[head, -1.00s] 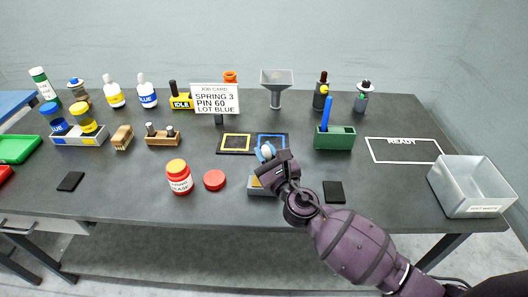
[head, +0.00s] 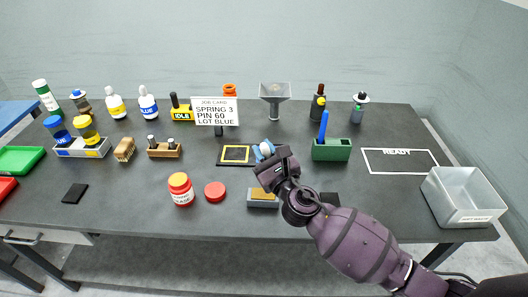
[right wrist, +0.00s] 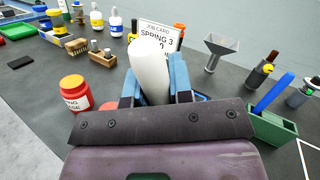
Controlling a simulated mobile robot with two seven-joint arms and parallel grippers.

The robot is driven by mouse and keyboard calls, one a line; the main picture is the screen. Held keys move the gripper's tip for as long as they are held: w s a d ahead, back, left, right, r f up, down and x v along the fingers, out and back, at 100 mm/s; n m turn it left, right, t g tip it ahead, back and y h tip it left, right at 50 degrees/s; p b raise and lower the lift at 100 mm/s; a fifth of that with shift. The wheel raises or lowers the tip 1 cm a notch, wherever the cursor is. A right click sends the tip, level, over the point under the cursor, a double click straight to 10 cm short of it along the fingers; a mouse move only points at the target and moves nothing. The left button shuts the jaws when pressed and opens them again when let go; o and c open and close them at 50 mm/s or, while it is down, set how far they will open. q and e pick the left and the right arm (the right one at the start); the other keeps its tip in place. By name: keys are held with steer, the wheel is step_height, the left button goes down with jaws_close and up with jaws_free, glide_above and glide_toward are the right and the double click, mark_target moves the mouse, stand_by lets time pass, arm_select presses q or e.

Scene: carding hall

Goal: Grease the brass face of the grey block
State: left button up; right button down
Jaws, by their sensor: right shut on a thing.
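The grey block (head: 262,204) lies near the front middle of the table, with a brass-coloured patch (head: 259,192) on top. My right gripper (head: 265,153) is just behind and above it, apart from it. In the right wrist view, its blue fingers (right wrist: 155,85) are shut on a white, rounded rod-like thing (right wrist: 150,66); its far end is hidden. A red jar (head: 181,190) with a yellow-orange top stands left of the block, its label only partly readable. A flat red disc (head: 215,191), like a lid, lies between jar and block. My left gripper is not in view.
A dark mat with a yellow frame (head: 236,154) lies left of my gripper. Behind stand a job card (head: 214,111), a funnel (head: 274,97) and bottles. A green holder (head: 331,150) and a grey bin (head: 463,195) stand right. The READY outline (head: 400,160) is empty.

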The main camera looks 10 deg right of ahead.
mark_target(269, 150)
steer(key=shift+r, duration=0.1)
steer(key=shift+r, duration=1.45)
arm_select(q)
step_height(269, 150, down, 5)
steer(key=b, duration=0.5)
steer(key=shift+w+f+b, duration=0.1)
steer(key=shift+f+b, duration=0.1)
steer(key=shift+b, duration=0.15)
arm_select(e)
step_height(269, 150, down, 8)
steer(key=shift+r, duration=0.25)
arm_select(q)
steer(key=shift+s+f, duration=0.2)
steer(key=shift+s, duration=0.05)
